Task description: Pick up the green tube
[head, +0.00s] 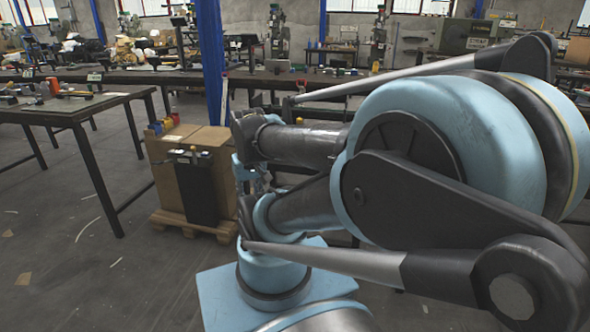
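I cannot make out a green tube in the head view. Small objects on the tables are too tiny to identify, and part of the room is hidden behind large light-blue and black arm links across the right half. My gripper cannot be made out in this view, so its place relative to any tube is not shown.
A dark worktable (72,111) with small items stands at the left. A long bench (195,79) runs across behind. Brown boxes (210,140) stand on a wooden pallet (195,224), with small coloured items on top. A blue post (211,60) rises behind. The floor at lower left is mostly clear.

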